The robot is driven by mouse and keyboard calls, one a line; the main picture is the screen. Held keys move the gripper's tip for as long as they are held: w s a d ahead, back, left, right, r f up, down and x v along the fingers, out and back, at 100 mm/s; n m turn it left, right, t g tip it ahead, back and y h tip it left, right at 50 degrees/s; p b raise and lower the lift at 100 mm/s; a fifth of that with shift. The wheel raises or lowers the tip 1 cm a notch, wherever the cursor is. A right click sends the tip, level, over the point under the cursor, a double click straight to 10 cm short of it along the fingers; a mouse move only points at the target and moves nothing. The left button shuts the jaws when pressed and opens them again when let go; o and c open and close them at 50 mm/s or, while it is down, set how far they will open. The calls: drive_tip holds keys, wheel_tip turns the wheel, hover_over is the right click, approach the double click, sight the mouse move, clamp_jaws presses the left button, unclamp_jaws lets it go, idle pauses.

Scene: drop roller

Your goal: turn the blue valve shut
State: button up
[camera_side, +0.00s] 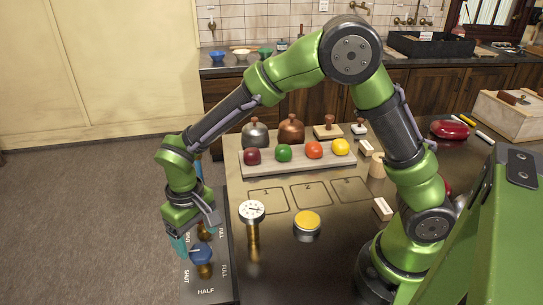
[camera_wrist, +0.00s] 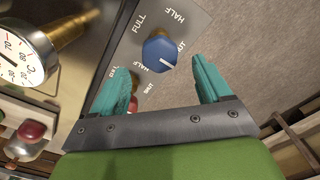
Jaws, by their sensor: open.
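The blue valve (camera_side: 201,256) is a round knob on a grey panel (camera_side: 222,288) marked FULL, HALF and SHUT. In the wrist view the blue valve (camera_wrist: 158,48) shows a white pointer line at its lower right edge, on the side of the SHUT label; its exact setting is hard to tell. My gripper (camera_side: 196,238) is open, pointing down just above the blue valve. In the wrist view its teal fingers (camera_wrist: 161,72) are spread wide, with the knob between and a little beyond their tips. I cannot tell whether they touch it.
A red knob (camera_wrist: 133,104) on the panel is partly hidden by a finger. A white dial gauge (camera_side: 252,211) on a brass stem stands close by to the right. A yellow button (camera_side: 307,222) and a rack (camera_side: 300,171) of coloured balls are on the table.

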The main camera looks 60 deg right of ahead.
sight(199, 250)
wheel_tip(199, 250, up, 13)
drive_tip(key=shift+f, duration=0.15)
drive_tip(key=s+d+r+m+t+y, duration=0.1)
drive_tip(key=s+d+r+m+t, duration=0.1)
drive_tip(key=s+d, duration=0.5)
drive_tip(key=s+d+r+m+t+y, duration=0.1)
drive_tip(key=s+d+r+t, duration=0.2)
drive_tip(key=s+d+t, duration=0.2)
drive_tip(key=s+d, duration=0.2)
drive_tip(key=d, duration=0.2)
drive_tip(key=shift+r+m, duration=0.15)
drive_tip(key=shift+m, duration=0.25)
